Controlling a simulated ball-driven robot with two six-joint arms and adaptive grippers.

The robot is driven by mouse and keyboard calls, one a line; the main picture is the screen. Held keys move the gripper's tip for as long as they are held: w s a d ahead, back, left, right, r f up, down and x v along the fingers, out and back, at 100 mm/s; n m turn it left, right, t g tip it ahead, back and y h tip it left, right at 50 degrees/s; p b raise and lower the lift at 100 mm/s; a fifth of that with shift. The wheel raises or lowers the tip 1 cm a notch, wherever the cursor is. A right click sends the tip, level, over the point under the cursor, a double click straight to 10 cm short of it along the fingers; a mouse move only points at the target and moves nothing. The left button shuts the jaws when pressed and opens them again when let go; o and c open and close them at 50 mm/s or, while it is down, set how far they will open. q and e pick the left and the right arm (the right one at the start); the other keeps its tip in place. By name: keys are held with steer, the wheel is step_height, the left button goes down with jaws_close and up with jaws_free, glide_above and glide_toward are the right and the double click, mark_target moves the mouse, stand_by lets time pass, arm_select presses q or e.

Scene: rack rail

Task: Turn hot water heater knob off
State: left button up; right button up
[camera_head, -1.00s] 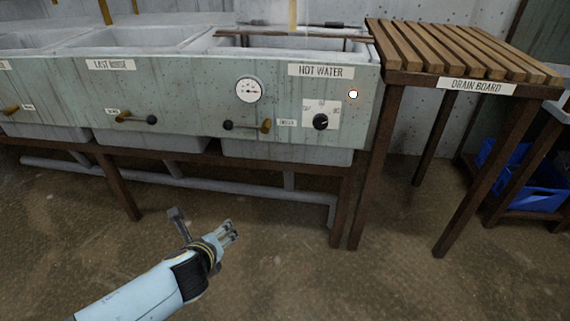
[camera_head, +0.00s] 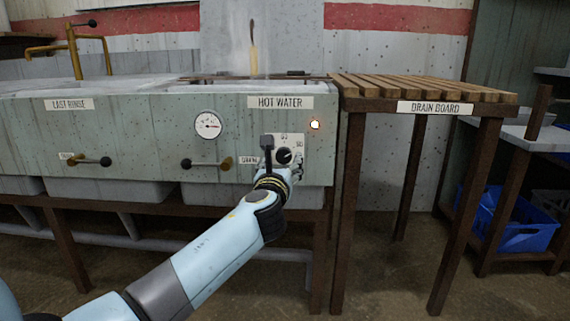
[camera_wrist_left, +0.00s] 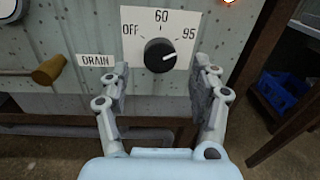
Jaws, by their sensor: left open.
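The hot water heater knob (camera_head: 284,156) is a round black dial on a white plate, below the HOT WATER label (camera_head: 280,102). In the left wrist view the knob (camera_wrist_left: 159,55) has a white pointer line toward the right, near 95; the plate (camera_wrist_left: 131,15) reads OFF, 60 and 95. My left gripper (camera_head: 292,172) is just in front of the plate, covering part of it. In the left wrist view the left gripper (camera_wrist_left: 162,85) is open and empty, its fingers either side of and below the knob, apart from it. My right gripper is not in view.
A small lamp (camera_head: 315,125) glows orange right of the plate. A round gauge (camera_head: 208,125) and a drain lever (camera_head: 205,163) sit to the left. A slatted drain board (camera_head: 425,90) on dark legs stands at right. A blue crate (camera_head: 510,220) lies beyond it.

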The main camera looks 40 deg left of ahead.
mark_target(283, 158)
arm_select(q)
steer(key=b+x, duration=0.1)
steer(key=x, duration=0.3)
steer(key=shift+f, duration=0.2)
steer(key=shift+w+a+r, duration=0.15)
steer(key=shift+w+a, duration=0.05)
steer(key=shift+w, duration=0.2)
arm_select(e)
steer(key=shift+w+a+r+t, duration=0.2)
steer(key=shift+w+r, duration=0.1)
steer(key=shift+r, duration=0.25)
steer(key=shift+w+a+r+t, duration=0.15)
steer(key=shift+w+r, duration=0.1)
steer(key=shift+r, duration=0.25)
arm_select(q)
steer(key=shift+c, duration=0.4)
steer(key=c, duration=1.1)
